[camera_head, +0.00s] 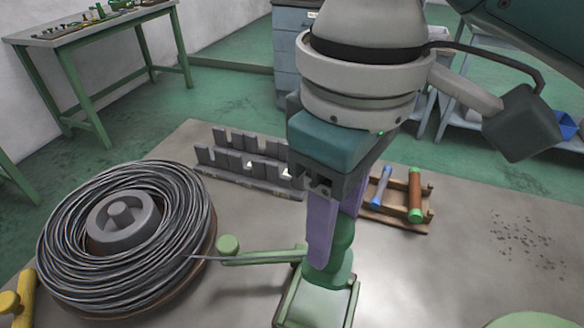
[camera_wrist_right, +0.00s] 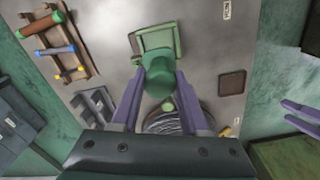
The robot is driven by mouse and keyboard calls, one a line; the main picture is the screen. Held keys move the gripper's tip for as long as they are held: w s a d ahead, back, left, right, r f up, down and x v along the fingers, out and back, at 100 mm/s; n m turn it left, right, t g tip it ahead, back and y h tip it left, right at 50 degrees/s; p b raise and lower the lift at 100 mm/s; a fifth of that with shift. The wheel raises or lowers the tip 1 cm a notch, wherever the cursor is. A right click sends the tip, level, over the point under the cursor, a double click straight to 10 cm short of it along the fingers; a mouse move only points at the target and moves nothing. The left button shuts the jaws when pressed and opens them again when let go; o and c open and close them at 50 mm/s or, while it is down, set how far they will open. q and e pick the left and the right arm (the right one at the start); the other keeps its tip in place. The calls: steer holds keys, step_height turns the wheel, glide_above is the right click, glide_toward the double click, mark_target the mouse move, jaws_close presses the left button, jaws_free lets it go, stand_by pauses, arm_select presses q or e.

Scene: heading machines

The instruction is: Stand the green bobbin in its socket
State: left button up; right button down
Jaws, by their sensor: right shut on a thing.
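My right gripper (camera_head: 335,215), with purple fingers, points down and is shut on the green bobbin (camera_head: 342,248). The wrist view also shows the bobbin (camera_wrist_right: 160,82) between the fingers (camera_wrist_right: 155,100). The bobbin looks about upright at the back edge of a green square holder (camera_head: 315,302), which also shows in the wrist view (camera_wrist_right: 157,38). I cannot tell whether the bobbin touches the holder or sits in a socket, as its lower end is hidden. My left gripper (camera_wrist_right: 302,118) shows at the right edge of the wrist view, its fingers apart and empty.
A green lever (camera_head: 265,256) with a round knob reaches left from beside the bobbin. A wire coil (camera_head: 75,235) lies at left.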

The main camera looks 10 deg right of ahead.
step_height(320, 180, down, 6)
steer(key=shift+f+b, duration=0.1)
steer(key=shift+b, duration=0.25)
step_height(320, 180, down, 4)
steer(key=shift+r+b, duration=0.2)
steer(key=shift+b, duration=0.15)
steer(key=shift+f, duration=0.35)
steer(key=shift+f, duration=0.1)
steer(key=shift+c, duration=2.1)
jaws_free()
